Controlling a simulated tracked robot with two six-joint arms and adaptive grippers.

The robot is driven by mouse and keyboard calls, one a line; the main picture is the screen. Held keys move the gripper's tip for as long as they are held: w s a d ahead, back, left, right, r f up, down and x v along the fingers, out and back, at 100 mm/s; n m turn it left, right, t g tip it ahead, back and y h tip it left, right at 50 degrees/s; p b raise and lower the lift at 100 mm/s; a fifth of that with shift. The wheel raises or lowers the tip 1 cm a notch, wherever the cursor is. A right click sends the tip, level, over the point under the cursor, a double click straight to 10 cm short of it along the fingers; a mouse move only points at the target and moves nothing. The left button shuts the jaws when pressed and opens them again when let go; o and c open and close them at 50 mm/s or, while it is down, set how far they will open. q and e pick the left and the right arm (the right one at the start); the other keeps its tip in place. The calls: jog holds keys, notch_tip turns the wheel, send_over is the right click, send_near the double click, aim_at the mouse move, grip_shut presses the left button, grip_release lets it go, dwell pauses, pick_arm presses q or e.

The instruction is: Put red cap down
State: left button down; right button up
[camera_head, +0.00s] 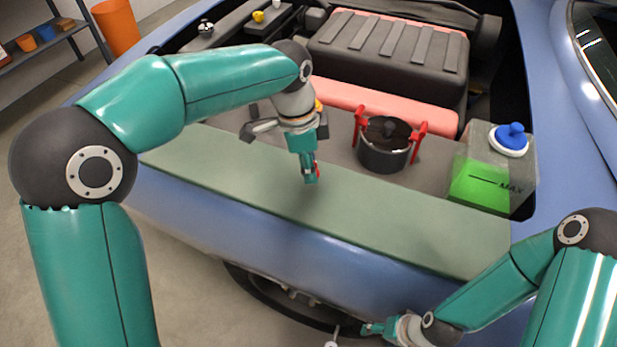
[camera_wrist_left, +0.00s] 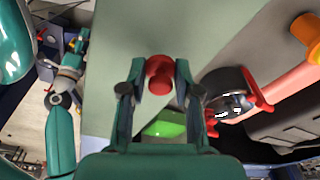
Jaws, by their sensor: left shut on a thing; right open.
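The red cap (camera_wrist_left: 159,75) is held between the fingertips of my left gripper (camera_head: 309,176); only a small red edge of it shows in the head view. My left gripper is shut on the cap over the grey-green mat (camera_head: 420,228) along the car's front edge. I cannot tell whether the cap touches the mat. My right gripper (camera_head: 368,329) is open and empty, low in front of the car at the bottom of the head view.
A dark round pot with red clips (camera_head: 384,157) stands behind the mat. Right of it is a clear tank of green fluid (camera_head: 478,187) with a blue cap (camera_head: 511,135). The black engine cover (camera_head: 390,50) lies further back. The mat's right part is clear.

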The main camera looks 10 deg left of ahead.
aim_at(309, 189)
pick_arm(q)
notch_tip(309, 189, down, 4)
jog(key=shift+f, duration=0.1)
jog(key=shift+f+b, duration=0.35)
jog(key=shift+s+f, duration=0.2)
jog(key=c, duration=0.9)
grip_release()
jog(key=shift+f, duration=0.15)
jog(key=shift+o, duration=0.5)
jog(key=shift+w, duration=0.1)
